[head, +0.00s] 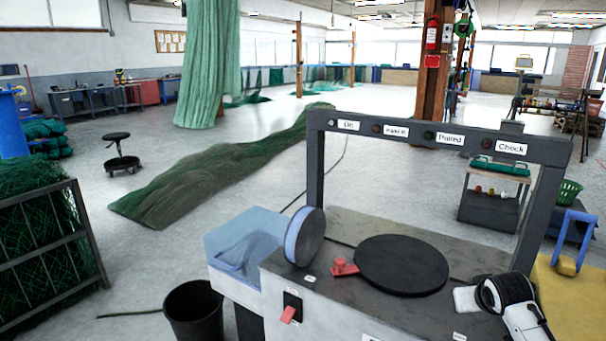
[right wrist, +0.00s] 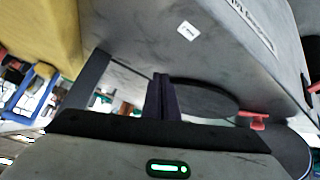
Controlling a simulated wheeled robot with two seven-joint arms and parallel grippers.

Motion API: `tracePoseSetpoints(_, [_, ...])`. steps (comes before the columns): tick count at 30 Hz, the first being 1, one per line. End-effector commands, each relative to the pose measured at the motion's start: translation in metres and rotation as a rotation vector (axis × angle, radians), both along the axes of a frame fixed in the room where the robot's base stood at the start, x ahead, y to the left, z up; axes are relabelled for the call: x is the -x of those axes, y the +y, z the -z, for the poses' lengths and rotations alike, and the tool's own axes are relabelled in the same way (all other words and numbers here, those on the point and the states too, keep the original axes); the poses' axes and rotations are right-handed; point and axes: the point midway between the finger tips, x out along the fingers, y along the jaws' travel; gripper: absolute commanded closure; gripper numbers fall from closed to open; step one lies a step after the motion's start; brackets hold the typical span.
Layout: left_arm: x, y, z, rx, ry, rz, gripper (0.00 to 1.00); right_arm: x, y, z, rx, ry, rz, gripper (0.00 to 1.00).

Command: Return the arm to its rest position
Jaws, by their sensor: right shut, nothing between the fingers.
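My right gripper (right wrist: 160,97) shows in the right wrist view with its two dark fingers together and nothing between them. The fingertips overlap the grey machine and the black disc (right wrist: 205,98) in that view; I cannot tell how far apart they are. In the head view, a white and black part of my right arm (head: 527,322) is at the lower right, by the machine's right end; the fingers cannot be made out there. My left gripper is not in view.
The grey machine (head: 345,315) carries a black disc (head: 402,264), a red handle (head: 344,267), a wheel (head: 304,237) and an overhead frame (head: 440,139). A blue tray (head: 243,240) adjoins it. A black bucket (head: 194,311) stands left. A blue stand (head: 572,240) is right.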

Motion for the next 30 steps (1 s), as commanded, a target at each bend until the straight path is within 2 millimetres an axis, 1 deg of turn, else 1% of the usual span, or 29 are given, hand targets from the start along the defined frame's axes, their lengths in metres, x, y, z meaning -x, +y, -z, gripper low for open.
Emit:
tracePoseSetpoints(1, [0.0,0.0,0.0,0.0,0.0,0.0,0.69,-0.016,0.002,-0.014,0.02,-0.083,-0.033,1.0])
tracePoseSetpoints(2, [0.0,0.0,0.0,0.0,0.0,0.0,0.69,-0.025,0.004,-0.024,0.033,-0.137,-0.054,1.0])
tracePoseSetpoints(3, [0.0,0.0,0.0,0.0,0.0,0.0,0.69,-0.037,0.006,-0.038,0.05,-0.208,-0.081,1.0])
tracePoseSetpoints(5, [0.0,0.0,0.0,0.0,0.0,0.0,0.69,-0.052,0.01,-0.059,0.078,-0.311,-0.121,1.0])
tracePoseSetpoints(6, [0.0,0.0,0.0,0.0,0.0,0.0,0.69,-0.06,0.014,-0.074,0.094,-0.378,-0.145,1.0])
tracePoseSetpoints(8, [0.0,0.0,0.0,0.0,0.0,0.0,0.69,-0.07,0.019,-0.096,0.121,-0.474,-0.18,1.0])
tracePoseSetpoints(9, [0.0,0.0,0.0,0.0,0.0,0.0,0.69,-0.075,0.023,-0.11,0.138,-0.535,-0.202,1.0])
tracePoseSetpoints(11, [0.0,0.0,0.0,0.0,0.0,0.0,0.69,-0.081,0.029,-0.131,0.163,-0.625,-0.233,1.0])
tracePoseSetpoints(12, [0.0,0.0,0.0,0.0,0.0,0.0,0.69,-0.084,0.033,-0.145,0.18,-0.683,-0.253,1.0])
tracePoseSetpoints(13, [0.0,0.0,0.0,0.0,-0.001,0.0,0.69,-0.082,0.038,-0.142,0.184,-0.698,-0.267,1.0])
tracePoseSetpoints(15, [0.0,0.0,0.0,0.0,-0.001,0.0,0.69,-0.066,0.052,-0.103,0.161,-0.644,-0.284,1.0])
tracePoseSetpoints(17, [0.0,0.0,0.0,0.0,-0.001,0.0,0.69,-0.052,0.063,-0.077,0.143,-0.614,-0.3,1.0])
tracePoseSetpoints(18, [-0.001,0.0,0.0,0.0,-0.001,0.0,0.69,-0.043,0.07,-0.06,0.133,-0.593,-0.309,1.0])
tracePoseSetpoints(20, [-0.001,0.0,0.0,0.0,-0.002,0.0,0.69,-0.026,0.082,-0.033,0.114,-0.56,-0.324,1.0])
tracePoseSetpoints(21, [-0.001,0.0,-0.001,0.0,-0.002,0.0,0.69,-0.012,0.091,-0.014,0.099,-0.536,-0.334,1.0])
tracePoseSetpoints(23, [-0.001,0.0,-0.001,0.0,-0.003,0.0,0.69,0.01,0.105,0.016,0.074,-0.496,-0.349,1.0])
tracePoseSetpoints(24, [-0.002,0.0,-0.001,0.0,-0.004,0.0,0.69,0.028,0.114,0.036,0.056,-0.468,-0.358,1.0])
tracePoseSetpoints(26, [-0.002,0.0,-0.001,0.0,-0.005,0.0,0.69,0.058,0.13,0.066,0.025,-0.424,-0.372,1.0])
tracePoseSetpoints(27, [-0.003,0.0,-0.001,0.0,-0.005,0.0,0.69,0.08,0.14,0.085,0.003,-0.392,-0.38,1.0])
tracePoseSetpoints(29, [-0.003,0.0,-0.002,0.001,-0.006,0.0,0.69,0.114,0.156,0.112,-0.031,-0.346,-0.39,1.0])
tracePoseSetpoints(30, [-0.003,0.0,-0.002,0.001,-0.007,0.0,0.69,0.139,0.166,0.128,-0.055,-0.314,-0.395,1.0])
